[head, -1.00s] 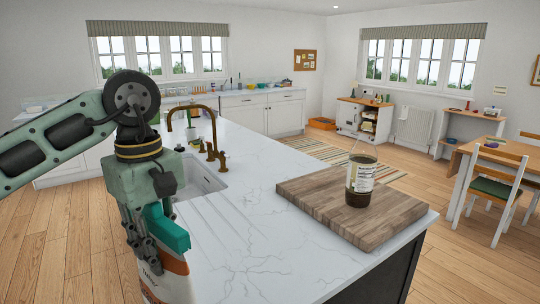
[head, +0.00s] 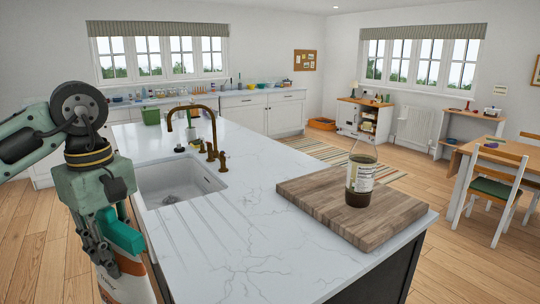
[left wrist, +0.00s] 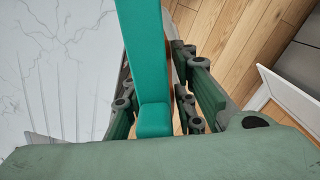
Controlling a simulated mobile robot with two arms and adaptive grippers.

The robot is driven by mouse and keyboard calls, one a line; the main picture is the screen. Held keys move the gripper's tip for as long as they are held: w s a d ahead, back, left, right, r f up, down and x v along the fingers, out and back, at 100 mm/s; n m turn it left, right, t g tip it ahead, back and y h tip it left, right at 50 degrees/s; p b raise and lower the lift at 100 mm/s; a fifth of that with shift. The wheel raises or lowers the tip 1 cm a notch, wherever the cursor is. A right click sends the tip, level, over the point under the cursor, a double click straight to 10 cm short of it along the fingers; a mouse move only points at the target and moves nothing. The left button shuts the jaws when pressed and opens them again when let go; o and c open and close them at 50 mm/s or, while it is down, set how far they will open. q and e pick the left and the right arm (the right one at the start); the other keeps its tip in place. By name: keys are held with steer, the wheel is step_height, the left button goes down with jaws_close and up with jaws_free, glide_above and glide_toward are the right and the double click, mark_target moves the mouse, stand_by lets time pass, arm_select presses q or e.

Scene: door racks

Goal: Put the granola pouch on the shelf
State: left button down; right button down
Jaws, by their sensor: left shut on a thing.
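The granola pouch, teal at the top with white and orange below, hangs in my left gripper at the lower left of the head view (head: 130,275). My left gripper (head: 106,238) is shut on its upper part. The pouch is left of the island counter, over the floor side. In the left wrist view the pouch's teal part (left wrist: 143,60) runs between the fingers (left wrist: 155,105). The pouch's lower end is cut off by the head view's edge. A small cabinet with open shelves (head: 369,114) stands by the far wall; whether it is the task's shelf I cannot tell.
The white island counter (head: 245,235) has a sink (head: 180,185) and brass tap (head: 211,135). A table (head: 465,165) and chair (head: 500,190) stand at right. Floor lies open at left.

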arm_select(q)
steer(key=shift+s+d+f+m, duration=0.2)
steer(key=shift+f+m, duration=0.2)
steer(key=shift+f, duration=0.25)
steer(key=s+d+f+m, duration=0.3)
steer(key=f+m, duration=0.2)
steer(key=f, duration=0.2)
steer(key=s+d+f+m, duration=0.3)
steer(key=d+f+m, duration=0.1)
steer(key=f+m, duration=0.2)
steer(key=shift+f, duration=0.6)
steer(key=shift+s, duration=0.15)
